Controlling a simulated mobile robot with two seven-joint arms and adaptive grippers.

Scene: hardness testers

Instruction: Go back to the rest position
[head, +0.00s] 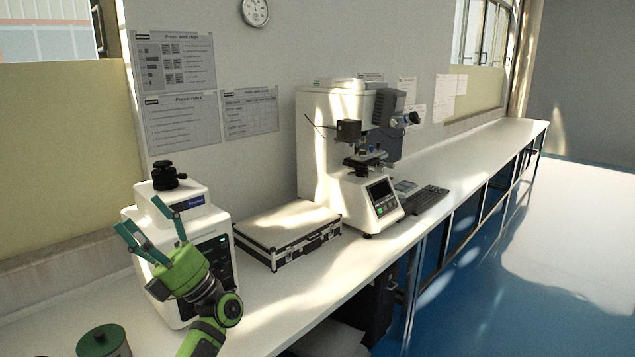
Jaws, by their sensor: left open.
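My left gripper (149,237), green with teal fingers, is at the lower left in the head view. Its fingers are spread apart with nothing between them. It is in front of a white bench machine (209,216) with a black knob on top and a dark front panel, and hides part of its front and left side. I cannot tell whether the gripper touches the machine. My right gripper is not in view.
The long white bench (330,275) runs along the wall. A silver-edged case (290,230) and a hardness tester (330,150) with a screen stand on it, beside a keyboard (424,200). A green-topped round container (104,340) is at the lower left. Blue floor (480,300) is open at right.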

